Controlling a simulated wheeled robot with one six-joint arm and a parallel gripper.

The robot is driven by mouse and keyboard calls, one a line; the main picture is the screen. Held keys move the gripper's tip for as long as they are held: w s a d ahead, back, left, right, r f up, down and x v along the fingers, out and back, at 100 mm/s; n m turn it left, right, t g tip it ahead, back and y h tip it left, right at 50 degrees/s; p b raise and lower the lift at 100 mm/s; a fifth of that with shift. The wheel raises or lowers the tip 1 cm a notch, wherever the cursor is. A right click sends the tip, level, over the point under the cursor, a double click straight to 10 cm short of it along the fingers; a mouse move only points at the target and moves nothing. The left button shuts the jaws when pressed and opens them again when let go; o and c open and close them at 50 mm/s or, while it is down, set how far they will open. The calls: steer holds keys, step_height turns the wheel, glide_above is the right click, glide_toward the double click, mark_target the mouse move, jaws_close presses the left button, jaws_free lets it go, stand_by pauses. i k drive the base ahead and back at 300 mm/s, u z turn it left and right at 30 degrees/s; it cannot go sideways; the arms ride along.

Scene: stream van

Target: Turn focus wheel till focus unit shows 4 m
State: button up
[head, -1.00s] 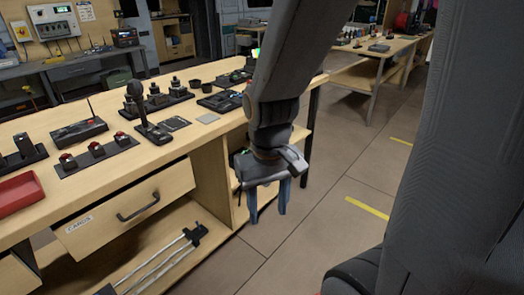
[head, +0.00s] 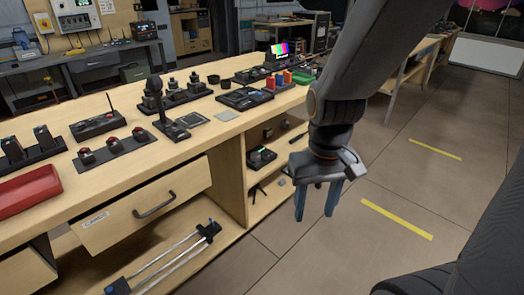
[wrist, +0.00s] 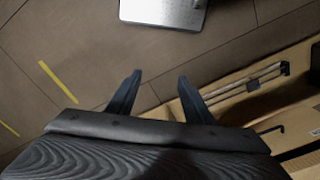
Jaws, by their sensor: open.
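My gripper (head: 317,207) hangs in front of the bench's right end, over the aisle, fingers pointing down. It is open and empty. In the wrist view my gripper (wrist: 160,76) has its two fingers apart over bare floor. I cannot pick out a focus wheel or a focus unit for sure. A dark box with an antenna (head: 97,125) stands on the bench, and a dark flat device (head: 244,98) lies farther right. No distance reading is legible on either.
The wooden bench (head: 240,122) carries red-button blocks (head: 113,149), a joystick (head: 158,108) and a red tray (head: 25,192). Below are a drawer (head: 145,203), a slider rail (head: 165,262) and open shelves. The floor right of the bench is clear, with yellow strips (head: 396,219).

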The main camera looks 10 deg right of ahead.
mark_target(255, 156)
steer(key=k, duration=1.25)
steer(key=z, duration=0.9)
steer(key=i, duration=1.35)
steer(key=u, duration=0.4)
steer(key=i, duration=0.65)
steer(key=u, duration=0.55)
